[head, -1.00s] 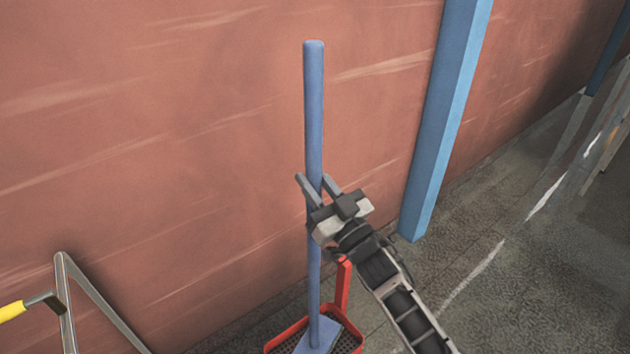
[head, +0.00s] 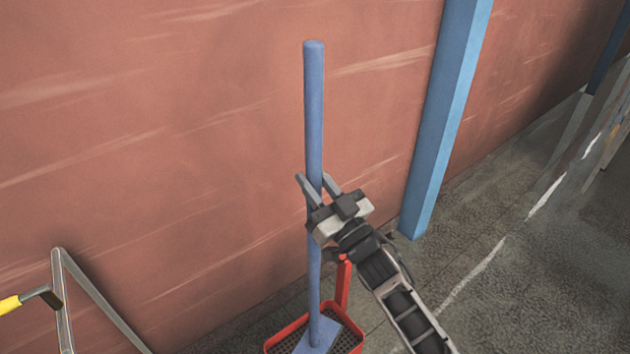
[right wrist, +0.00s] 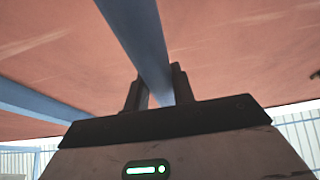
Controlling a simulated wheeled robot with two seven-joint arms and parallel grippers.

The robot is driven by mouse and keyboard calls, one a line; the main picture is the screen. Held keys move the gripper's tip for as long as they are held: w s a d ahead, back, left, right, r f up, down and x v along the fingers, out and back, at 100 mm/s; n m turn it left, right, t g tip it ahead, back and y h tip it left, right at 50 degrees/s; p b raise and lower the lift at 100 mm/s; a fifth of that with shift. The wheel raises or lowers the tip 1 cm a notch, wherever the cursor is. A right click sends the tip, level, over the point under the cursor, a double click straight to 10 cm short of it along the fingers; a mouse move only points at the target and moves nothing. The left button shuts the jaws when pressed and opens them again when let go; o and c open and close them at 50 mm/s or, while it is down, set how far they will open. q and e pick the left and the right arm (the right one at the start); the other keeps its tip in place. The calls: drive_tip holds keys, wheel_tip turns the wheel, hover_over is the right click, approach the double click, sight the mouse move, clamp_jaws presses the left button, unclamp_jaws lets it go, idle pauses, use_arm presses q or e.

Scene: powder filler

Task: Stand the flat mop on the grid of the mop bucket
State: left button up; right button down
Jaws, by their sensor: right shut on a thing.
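The flat mop has a long blue handle (head: 314,120) that stands upright in the head view. Its blue flat head (head: 317,338) is over the dark grid of the red mop bucket (head: 289,331) at the bottom of the picture. I cannot tell if the head touches the grid. My right gripper (head: 320,181) is shut on the handle at about its middle. In the right wrist view the handle (right wrist: 140,35) runs between the two fingers (right wrist: 157,88). The lower end of the bucket is cut off by the picture edge. My left gripper is not in view.
A red upright part (head: 344,283) of the bucket rises beside the handle. A reddish wall (head: 180,150) stands close behind. A blue post (head: 440,130) is to the right. A metal frame with a yellow grip (head: 10,304) is at the lower left. Floor (head: 500,290) at right is clear.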

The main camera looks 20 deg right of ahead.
drive_tip(key=shift+f, duration=0.15)
drive_tip(key=c, duration=1.2)
unclamp_jaws()
drive_tip(key=shift+c, duration=0.2)
drive_tip(key=shift+o, duration=0.7)
drive_tip(key=shift+f, duration=0.25)
drive_tip(key=b+v, duration=0.2)
drive_tip(key=v, duration=1.3)
drive_tip(key=shift+s, duration=0.4)
